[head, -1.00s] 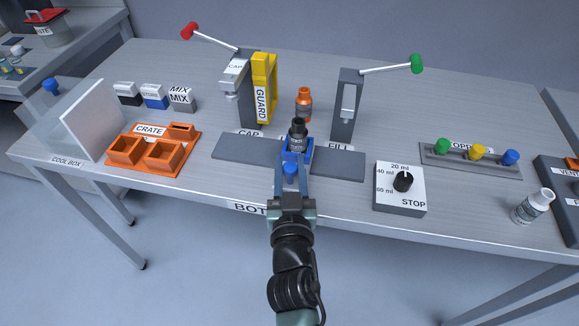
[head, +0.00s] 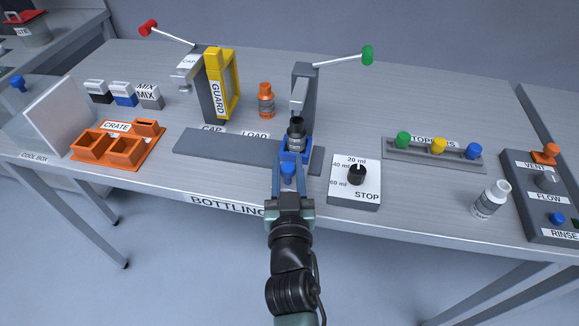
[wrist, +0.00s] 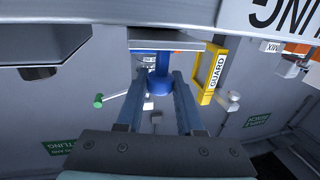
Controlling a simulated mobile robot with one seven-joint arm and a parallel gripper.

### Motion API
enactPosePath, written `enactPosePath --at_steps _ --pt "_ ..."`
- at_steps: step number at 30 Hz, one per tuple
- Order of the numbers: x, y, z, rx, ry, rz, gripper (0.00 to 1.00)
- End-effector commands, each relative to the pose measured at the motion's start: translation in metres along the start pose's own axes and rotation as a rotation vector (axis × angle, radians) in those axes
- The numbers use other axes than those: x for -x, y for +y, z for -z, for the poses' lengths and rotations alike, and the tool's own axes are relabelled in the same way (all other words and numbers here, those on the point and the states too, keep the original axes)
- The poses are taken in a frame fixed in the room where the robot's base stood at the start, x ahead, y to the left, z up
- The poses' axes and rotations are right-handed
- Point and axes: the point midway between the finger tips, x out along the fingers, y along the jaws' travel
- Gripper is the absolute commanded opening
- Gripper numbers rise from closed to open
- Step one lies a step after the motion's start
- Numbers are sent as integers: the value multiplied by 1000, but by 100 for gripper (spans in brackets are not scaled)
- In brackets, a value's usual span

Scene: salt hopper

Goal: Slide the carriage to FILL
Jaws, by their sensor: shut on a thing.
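The blue carriage (head: 305,148) sits near the right end of the grey rail (head: 220,147), carrying a dark-capped bottle (head: 296,137). The bottle stands in front of the grey filling post (head: 306,85) with the green-knobbed lever, apparently below its spout. The FILL label is hidden behind the carriage; the CAP (head: 212,129) and LOAD (head: 255,134) labels show left of it. My gripper (head: 287,178) is shut on the carriage's blue knob (head: 288,168) at the front. The knob also shows between the fingers in the wrist view (wrist: 158,83).
A dosing box with STOP (head: 367,196) stands close right of the rail's end. The yellow guard (head: 234,85) and capping post stand behind the rail's left part. An orange bottle (head: 266,100) is behind the rail. The orange crate (head: 112,150) is at left.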

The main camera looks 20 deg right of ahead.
Motion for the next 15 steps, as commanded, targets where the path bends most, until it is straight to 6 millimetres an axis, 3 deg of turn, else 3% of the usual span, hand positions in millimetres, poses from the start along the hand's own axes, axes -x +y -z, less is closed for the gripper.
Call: enactPosePath --at_steps 5,6,10,15 --pt "0 7 -1 4 -3 -14 0" --pt "0 7 -1 5 -4 -14 42" --pt "0 6 -1 4 -4 -13 65" --pt "0 5 -1 3 -3 -9 66"
